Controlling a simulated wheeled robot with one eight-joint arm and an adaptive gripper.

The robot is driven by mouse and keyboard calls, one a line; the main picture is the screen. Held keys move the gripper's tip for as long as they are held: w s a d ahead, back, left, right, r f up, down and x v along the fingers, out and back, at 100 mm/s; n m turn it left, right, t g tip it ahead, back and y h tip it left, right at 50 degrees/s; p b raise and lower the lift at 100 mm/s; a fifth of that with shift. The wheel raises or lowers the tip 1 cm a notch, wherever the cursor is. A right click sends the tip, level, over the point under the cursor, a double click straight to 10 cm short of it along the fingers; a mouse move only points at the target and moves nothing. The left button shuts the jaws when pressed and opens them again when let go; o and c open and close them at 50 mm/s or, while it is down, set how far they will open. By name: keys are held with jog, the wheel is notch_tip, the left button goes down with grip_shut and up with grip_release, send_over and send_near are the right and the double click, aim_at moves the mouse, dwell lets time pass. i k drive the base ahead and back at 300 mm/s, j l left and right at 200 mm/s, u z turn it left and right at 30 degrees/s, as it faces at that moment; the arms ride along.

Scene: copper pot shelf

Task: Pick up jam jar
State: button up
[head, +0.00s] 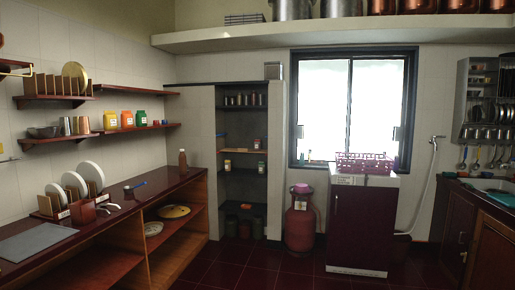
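No jar can be made out for certain as the jam jar; labels are too small to read. Small jars stand in the tall shelf niche (220,150): one jar (228,165) at the left of a middle shelf and another jar (262,167) at its right. A row of dark jars (245,99) stands on an upper niche shelf. Yellow (110,120), orange (127,118) and green (141,118) containers stand on the left wall shelf. My gripper is not in view.
A dark red counter (125,198) with plates in racks and a brown bottle (182,158) runs along the left. A red gas cylinder (300,222) and a cabinet (360,225) with a pink rack (363,163) stand below the window. The tiled floor (255,265) before the niche is clear.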

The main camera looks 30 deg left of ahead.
aim_at(256, 143)
jog(key=i+j+u, duration=0.55)
jog(key=i, duration=0.5)
jog(key=i+j+u, duration=0.3)
jog(key=i, duration=0.25)
jog(key=i+u, duration=0.3)
jog(key=i, duration=2.3)
